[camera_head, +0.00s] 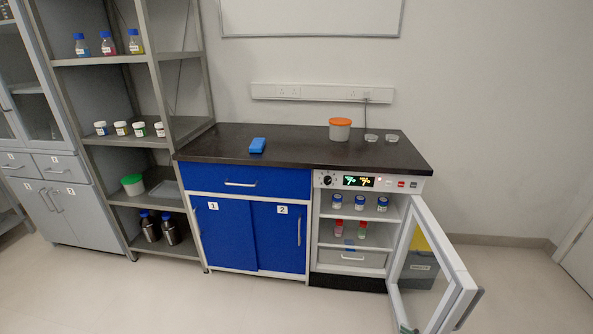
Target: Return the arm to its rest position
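Neither of my arms nor grippers shows in the head view. In front of me, a small incubator-like cabinet (350,245) with a lit display panel (358,181) has its glass door (432,275) swung open to the right. Inside stand several blue-capped jars (360,203) on the upper shelf and two red-capped bottles (349,231) below.
A black countertop (290,148) over blue cabinets (235,235) holds a blue box (257,145), an orange-lidded tub (340,129) and two clear dishes (382,138). A grey shelf rack (130,130) with bottles stands left. The open door juts into the clear floor (270,305).

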